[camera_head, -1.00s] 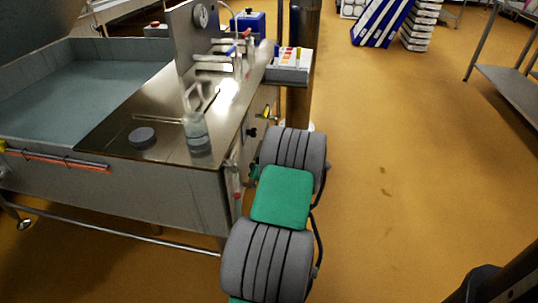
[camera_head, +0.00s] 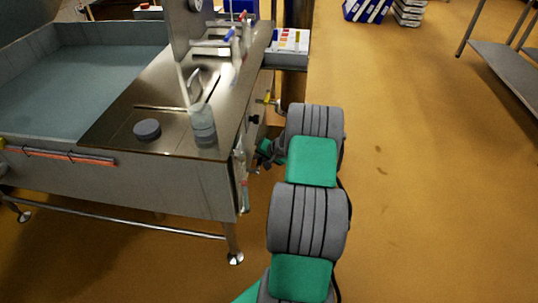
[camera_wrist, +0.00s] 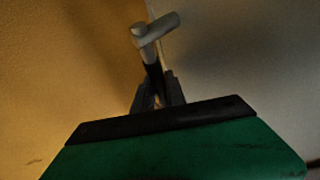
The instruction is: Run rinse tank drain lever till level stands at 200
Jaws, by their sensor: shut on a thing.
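The rinse tank (camera_head: 75,85) stands at the left, with grey-blue water in its basin. My gripper (camera_head: 264,152) is low beside the tank's right end, mostly hidden behind my arm in the head view. In the wrist view my gripper (camera_wrist: 158,100) is shut on the dark grip of the drain lever (camera_wrist: 153,72). The lever's far end meets a grey cylindrical crosspiece (camera_wrist: 156,28) beside a pale wall. A narrow upright tube (camera_head: 243,190) with some red runs down the tank's end corner. I cannot read any level number.
A steel worktop (camera_head: 165,110) carries a dark round puck (camera_head: 147,130) and a clear beaker (camera_head: 203,125). A yellow-handled valve (camera_head: 266,99) and a black knob (camera_head: 254,119) stick out from the end side. Open floor (camera_head: 410,180) lies right, with a steel rack (camera_head: 505,75) beyond.

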